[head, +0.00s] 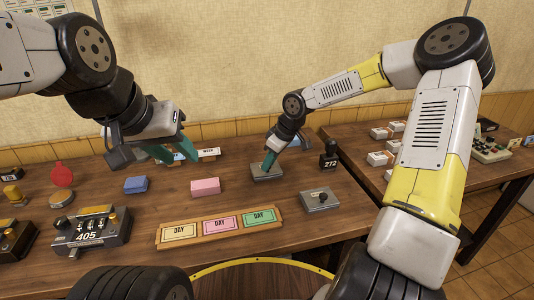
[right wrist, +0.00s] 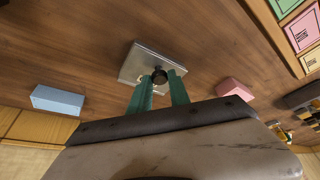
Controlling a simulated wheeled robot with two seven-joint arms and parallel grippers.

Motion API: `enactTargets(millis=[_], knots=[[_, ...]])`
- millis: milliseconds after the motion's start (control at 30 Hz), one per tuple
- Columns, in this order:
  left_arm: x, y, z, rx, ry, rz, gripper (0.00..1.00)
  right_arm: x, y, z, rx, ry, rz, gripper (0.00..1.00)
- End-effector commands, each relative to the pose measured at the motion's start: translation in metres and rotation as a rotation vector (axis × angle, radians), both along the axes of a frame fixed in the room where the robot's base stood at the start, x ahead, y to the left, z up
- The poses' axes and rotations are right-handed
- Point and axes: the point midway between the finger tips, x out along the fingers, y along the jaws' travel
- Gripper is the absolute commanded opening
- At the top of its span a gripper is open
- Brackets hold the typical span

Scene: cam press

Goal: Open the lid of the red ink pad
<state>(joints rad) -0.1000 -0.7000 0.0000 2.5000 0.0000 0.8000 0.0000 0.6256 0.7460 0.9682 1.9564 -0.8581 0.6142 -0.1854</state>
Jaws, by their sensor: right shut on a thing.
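A red round disc (head: 62,174) stands tilted up at the back of a small round tin (head: 62,198) on the left of the table; it looks like a raised lid, but whether this is the red ink pad is unclear. My left gripper (head: 173,152) is open and empty above the back of the table, right of the disc and apart from it. My right gripper (head: 270,160) is shut on the dark knob (right wrist: 159,76) of a flat grey metal box (head: 268,174). The box also shows in the right wrist view (right wrist: 142,62), with the fingers either side of the knob.
A second grey box (head: 320,201) with a knob is nearby. A blue block (head: 136,185) and a pink block (head: 205,187) lie mid-table, behind a wooden tray (head: 163,239) of DAY cards. A numbered device (head: 90,232) stands front left, and a dark 272 stamp (head: 329,157) is right.

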Motion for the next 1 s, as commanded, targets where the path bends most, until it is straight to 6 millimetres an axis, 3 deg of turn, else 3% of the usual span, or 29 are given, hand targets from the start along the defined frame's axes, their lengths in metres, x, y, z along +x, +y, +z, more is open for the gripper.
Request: enactTargets(millis=[433, 1000], knots=[[0.0, 0.0, 0.0, 0.0, 0.0, 0.0, 0.36, 0.005, 0.001, 0.005, -0.016, 0.075, -0.001, 0.0], [0.0, 0.0, 0.0, 0.0, 0.0, 0.0, 0.36, 0.029, 0.007, 0.023, -0.092, 0.466, 0.001, 0.0]])
